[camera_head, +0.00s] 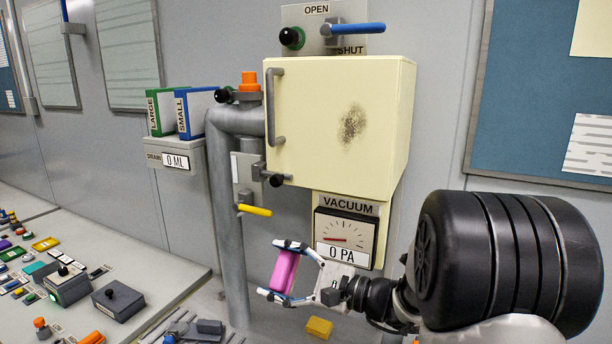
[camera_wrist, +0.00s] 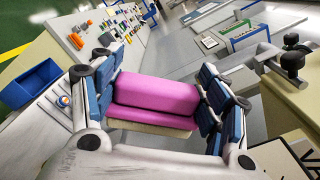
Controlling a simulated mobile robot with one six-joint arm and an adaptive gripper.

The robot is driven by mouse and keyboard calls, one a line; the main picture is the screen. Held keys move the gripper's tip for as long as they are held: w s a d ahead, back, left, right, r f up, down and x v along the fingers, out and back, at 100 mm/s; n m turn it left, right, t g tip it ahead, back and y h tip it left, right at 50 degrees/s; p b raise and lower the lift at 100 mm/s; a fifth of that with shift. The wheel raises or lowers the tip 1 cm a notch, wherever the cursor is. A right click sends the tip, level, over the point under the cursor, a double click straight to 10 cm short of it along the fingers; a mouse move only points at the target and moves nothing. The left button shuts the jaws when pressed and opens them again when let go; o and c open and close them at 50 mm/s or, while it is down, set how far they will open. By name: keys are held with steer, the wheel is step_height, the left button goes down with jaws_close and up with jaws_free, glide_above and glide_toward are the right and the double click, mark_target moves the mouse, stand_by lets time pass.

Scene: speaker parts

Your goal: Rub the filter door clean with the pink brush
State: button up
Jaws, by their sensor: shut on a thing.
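The filter door (camera_head: 325,125) is the cream front of a box on the wall, with a grey bar handle (camera_head: 275,106) on its left. A dark speckled dirt patch (camera_head: 352,124) marks the door right of its middle. My gripper (camera_head: 280,270) is below the door, in front and to the left of the vacuum gauge, apart from the door. It is shut on the pink brush (camera_head: 285,271). In the wrist view the brush (camera_wrist: 157,95) lies across between the two fingers, with a pale strip along its lower side.
The vacuum gauge (camera_head: 343,238) reading 0 PA hangs under the box. A grey pipe (camera_head: 222,180) with a yellow lever (camera_head: 255,210) stands left of the door. A blue lever (camera_head: 355,29) between OPEN and SHUT labels is above. A bench (camera_head: 160,285) with many small parts is at lower left.

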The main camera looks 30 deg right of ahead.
steer(key=s+d+r+n+p, duration=0.1)
steer(key=s+r+n+p, duration=0.2)
steer(key=r, duration=0.9)
steer(key=s+d+r+n+p, duration=0.2)
steer(key=r+n, duration=0.3)
steer(key=r, duration=0.8)
steer(key=shift+w+d+f+p, duration=0.1)
steer(key=shift+w+d+p, duration=0.5)
steer(key=shift+w+d, duration=0.35)
steer(key=shift+w+d+f+p, duration=0.1)
steer(key=shift+w+d+p, duration=0.55)
steer(key=shift+d, duration=0.35)
steer(key=shift+w+d, duration=0.65)
steer(key=shift+d, duration=0.15)
